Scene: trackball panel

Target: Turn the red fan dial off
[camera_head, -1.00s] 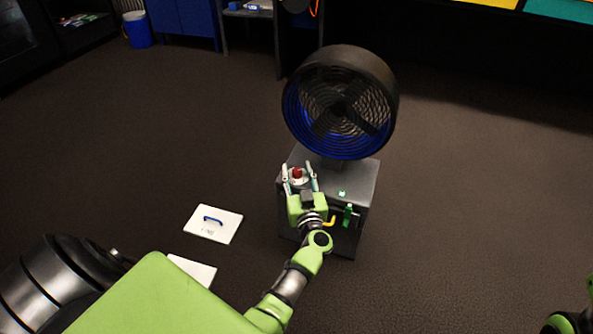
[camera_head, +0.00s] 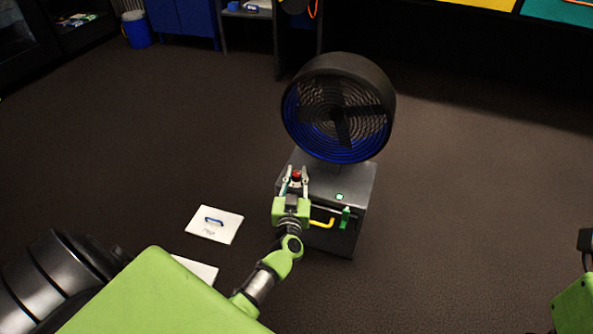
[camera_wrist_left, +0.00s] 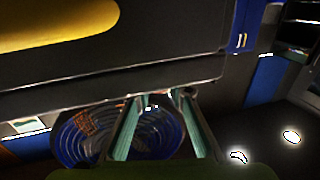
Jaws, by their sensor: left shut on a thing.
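The red fan dial (camera_head: 297,174) sits on top of the dark grey box (camera_head: 347,180), at its left side. My left gripper (camera_head: 296,178) is at the dial in the head view, with one finger on each side of it, and is shut on it. The fingers (camera_wrist_left: 160,105) also show in the wrist view, where I cannot make out the dial. The large black fan (camera_head: 338,108) with a blue inner ring stands behind the dial. My right gripper's fingers do not show; only part of my right arm shows at the right edge.
The box also carries a small green-lit button (camera_head: 340,197), a yellow handle (camera_head: 322,223) and a green lever (camera_head: 346,216) on its front side. A white panel with a blue handle (camera_head: 214,224) lies on the floor to the left. The floor to the right is clear.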

